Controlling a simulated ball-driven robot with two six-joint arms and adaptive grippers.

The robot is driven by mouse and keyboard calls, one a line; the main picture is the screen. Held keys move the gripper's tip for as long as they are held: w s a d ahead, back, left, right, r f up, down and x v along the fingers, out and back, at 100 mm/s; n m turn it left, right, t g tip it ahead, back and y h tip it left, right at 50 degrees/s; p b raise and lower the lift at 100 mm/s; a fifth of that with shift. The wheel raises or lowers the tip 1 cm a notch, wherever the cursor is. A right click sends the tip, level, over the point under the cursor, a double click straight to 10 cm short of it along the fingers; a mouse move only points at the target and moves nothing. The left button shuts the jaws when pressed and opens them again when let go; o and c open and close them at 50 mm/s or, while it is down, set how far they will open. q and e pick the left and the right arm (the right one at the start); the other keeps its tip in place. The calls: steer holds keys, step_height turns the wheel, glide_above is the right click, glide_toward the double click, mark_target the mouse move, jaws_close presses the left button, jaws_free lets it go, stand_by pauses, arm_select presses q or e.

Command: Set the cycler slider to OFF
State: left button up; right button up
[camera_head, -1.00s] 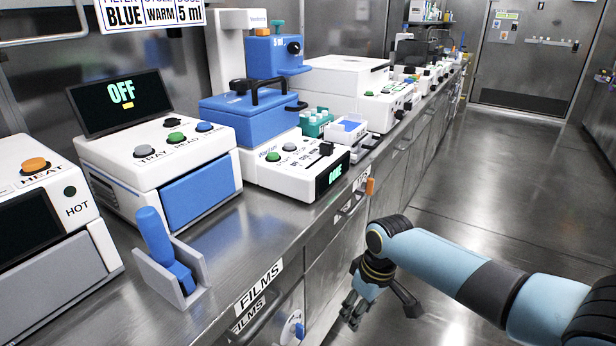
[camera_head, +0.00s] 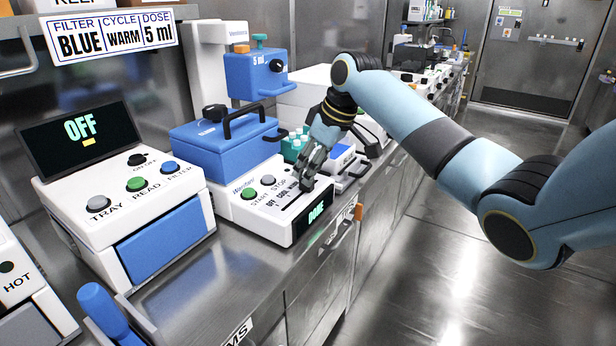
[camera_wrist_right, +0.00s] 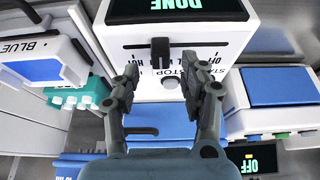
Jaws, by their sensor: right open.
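The cycler (camera_head: 262,215) is a white unit with a blue lidded block behind its sloped panel. Its display reads DONE, also at the top of the wrist view (camera_wrist_right: 178,6). The black slider knob (camera_wrist_right: 160,52) sits in a slot, away from the OFF label and toward the HOT end; its exact mark is hard to read. My right gripper (camera_head: 306,182) is over the panel and hides the knob in the head view. In the wrist view the right gripper (camera_wrist_right: 161,80) is open, its fingers apart on either side of the knob's line. Contact cannot be told. My left gripper is not in view.
The plate reader (camera_head: 130,190) showing OFF stands left of the cycler. A blue dispenser (camera_head: 255,75) stands behind it. A teal rack (camera_head: 291,148) and a small blue-and-white box (camera_head: 341,155) lie to the right. A sign (camera_head: 112,35) reads BLUE, WARM, 5 ml. The floor is clear.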

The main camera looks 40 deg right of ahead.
steer(key=shift+x, duration=1.4)
jaws_close()
